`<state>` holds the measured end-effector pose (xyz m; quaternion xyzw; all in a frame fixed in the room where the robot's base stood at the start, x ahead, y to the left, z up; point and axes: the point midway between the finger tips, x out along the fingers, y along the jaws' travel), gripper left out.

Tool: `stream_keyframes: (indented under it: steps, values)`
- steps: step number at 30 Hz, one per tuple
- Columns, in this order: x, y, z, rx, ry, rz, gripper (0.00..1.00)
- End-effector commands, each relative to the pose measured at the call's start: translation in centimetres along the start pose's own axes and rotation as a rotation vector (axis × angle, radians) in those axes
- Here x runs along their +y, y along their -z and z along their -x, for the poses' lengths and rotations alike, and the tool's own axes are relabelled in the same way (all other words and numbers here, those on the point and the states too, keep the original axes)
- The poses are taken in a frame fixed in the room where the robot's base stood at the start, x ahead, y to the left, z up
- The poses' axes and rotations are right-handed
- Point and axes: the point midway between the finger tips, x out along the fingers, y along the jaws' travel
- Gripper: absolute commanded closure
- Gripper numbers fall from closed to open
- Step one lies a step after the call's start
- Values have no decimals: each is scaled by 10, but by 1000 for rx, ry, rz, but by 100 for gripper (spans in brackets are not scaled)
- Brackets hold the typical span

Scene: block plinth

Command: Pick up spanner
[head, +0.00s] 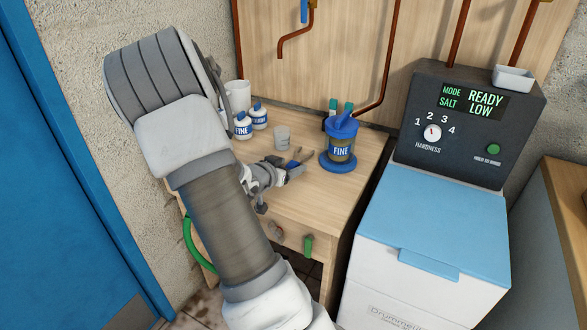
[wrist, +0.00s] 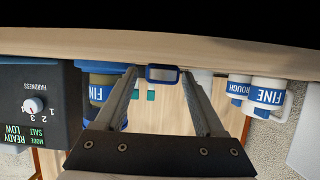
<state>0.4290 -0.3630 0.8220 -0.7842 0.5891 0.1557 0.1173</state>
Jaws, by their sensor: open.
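My gripper (head: 302,163) is low over the wooden bench top, its two fingers apart, pointing towards the blue-capped FINE canister (head: 341,149). A small blue piece (head: 292,166) shows by the fingers in the head view. In the wrist view a blue loop (wrist: 162,67) with a grey middle lies between the fingertips of my gripper (wrist: 160,76). It looks like the end of the spanner; the rest is hidden or edge-on. I cannot tell whether it touches a finger. A wide blue disc (head: 326,166) is at the canister's foot.
A clear cup (head: 282,138) and small FINE (head: 243,126) and ROUGH pots stand behind my gripper. A white jug (head: 238,95) is farther back. The dark control box (head: 465,125) and blue-lidded cabinet (head: 432,222) are at the right. The bench's front (head: 285,205) is bare.

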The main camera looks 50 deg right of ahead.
Motion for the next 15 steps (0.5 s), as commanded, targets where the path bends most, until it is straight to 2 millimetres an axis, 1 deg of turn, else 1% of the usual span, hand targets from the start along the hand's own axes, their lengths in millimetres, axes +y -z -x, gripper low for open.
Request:
stream_keyframes:
  steps: [5, 8, 9, 11, 15]
  values:
    - [0, 0, 0, 0, 0, 0, 29]
    - [0, 0, 0, 0, 0, 0, 45]
    - [0, 0, 0, 0, 0, 0, 52]
    - [0, 0, 0, 0, 0, 0, 63]
    - [0, 0, 0, 0, 0, 0, 88]
